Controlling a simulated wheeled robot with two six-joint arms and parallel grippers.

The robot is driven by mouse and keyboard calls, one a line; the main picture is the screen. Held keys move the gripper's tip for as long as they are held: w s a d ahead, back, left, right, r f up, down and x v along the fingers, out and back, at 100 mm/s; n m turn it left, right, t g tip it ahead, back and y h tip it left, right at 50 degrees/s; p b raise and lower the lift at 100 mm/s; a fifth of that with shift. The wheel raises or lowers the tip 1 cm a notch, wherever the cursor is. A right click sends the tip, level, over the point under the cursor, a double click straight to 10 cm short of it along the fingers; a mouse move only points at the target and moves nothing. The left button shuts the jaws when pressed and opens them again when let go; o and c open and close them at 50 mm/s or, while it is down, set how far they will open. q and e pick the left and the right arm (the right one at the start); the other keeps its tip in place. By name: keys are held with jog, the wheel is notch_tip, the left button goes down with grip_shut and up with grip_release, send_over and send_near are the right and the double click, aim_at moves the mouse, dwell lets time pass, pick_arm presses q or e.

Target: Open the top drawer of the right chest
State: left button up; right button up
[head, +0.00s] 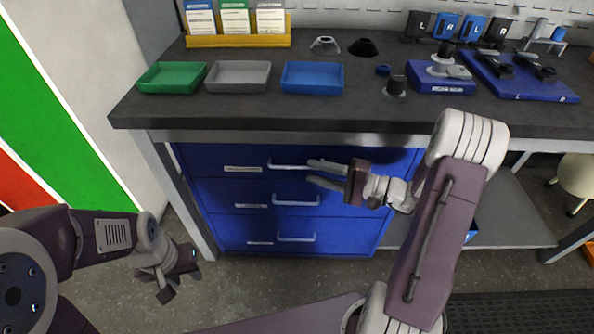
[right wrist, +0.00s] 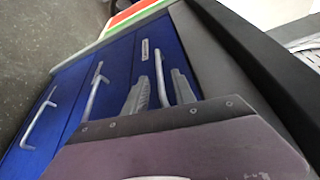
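One blue chest (head: 228,190) with three drawers stands under the dark workbench. No second chest shows clearly. The top drawer (head: 215,157) looks closed and has a silver bar handle (head: 285,166) and a white label. My right gripper (head: 314,172) is open in front of the top drawer, its fingertips by the right end of that handle. In the right wrist view the top handle (right wrist: 160,72) appears between the two spread fingers (right wrist: 160,90); whether they touch it I cannot tell. My left gripper (head: 181,288) hangs empty and open at lower left, away from the chest.
The workbench top (head: 330,112) overhangs the drawers just above my right gripper. On it are a green tray (head: 172,77), a grey tray (head: 238,76) and a blue tray (head: 312,77). A grey table leg (head: 180,190) stands left of the chest. The floor before it is clear.

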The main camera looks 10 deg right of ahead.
aim_at(297, 167)
jog(key=b+x, duration=0.1)
jog(key=x, duration=0.5)
jog(key=shift+f, duration=0.1)
grip_shut()
dwell(1.1)
